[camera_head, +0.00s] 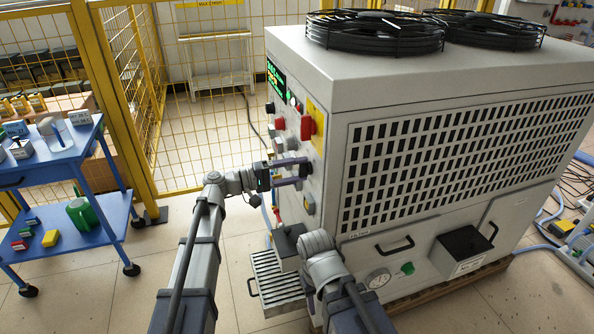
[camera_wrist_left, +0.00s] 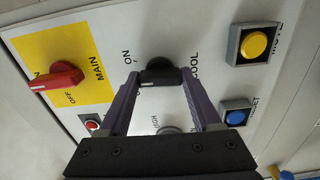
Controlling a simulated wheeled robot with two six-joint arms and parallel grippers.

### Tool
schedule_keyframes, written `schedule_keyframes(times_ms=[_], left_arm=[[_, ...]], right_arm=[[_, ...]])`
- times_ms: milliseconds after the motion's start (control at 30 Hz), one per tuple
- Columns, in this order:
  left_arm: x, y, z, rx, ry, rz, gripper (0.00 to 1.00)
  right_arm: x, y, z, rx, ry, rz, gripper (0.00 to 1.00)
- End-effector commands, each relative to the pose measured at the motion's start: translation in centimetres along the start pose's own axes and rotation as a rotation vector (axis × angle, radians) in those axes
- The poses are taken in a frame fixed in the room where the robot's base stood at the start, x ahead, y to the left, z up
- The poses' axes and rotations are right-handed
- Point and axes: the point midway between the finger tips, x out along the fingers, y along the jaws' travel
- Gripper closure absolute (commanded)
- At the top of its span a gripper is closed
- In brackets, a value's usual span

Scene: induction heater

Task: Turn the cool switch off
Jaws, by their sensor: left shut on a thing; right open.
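The cool switch is a black knob (camera_wrist_left: 160,74) beside the word COOL on the white panel in the left wrist view. The word ON shows to its upper left. My left gripper (camera_wrist_left: 160,77) has its purple fingers closed on the two ends of the knob, which lies crosswise between them. I cannot make out an OFF mark by it. In the head view my left gripper (camera_head: 292,172) reaches the control panel from the left. My right gripper (camera_head: 288,241) is low in front of the machine, by a dark block; its fingers are hard to make out.
The red main switch (camera_wrist_left: 53,81) is on a yellow plate. A yellow button (camera_wrist_left: 256,45) and a blue button (camera_wrist_left: 237,113) are close to the left fingers. The machine (camera_head: 400,75) fills the right side. A blue cart (camera_head: 100,211) and yellow fence (camera_head: 88,60) stand at left.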

Motion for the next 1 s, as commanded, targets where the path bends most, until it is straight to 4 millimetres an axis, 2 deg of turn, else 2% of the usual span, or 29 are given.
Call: schedule_keyframes(times_ms=[400, 967, 1000], left_arm=[[-0.03, -0.05, 0.00, -0.183, 0.000, -0.002, 0.91], [-0.03, -0.06, 0.01, -0.209, 0.000, -0.002, 0.91], [-0.03, -0.06, 0.01, -0.208, 0.000, -0.002, 0.31]], right_arm=[[0.01, 0.00, 0.00, 0.000, 0.000, 0.000, 0.50], [0.02, 0.00, 0.00, 0.000, 0.000, 0.000, 0.50], [0.02, 0.00, 0.00, 0.000, 0.000, 0.000, 0.50]])
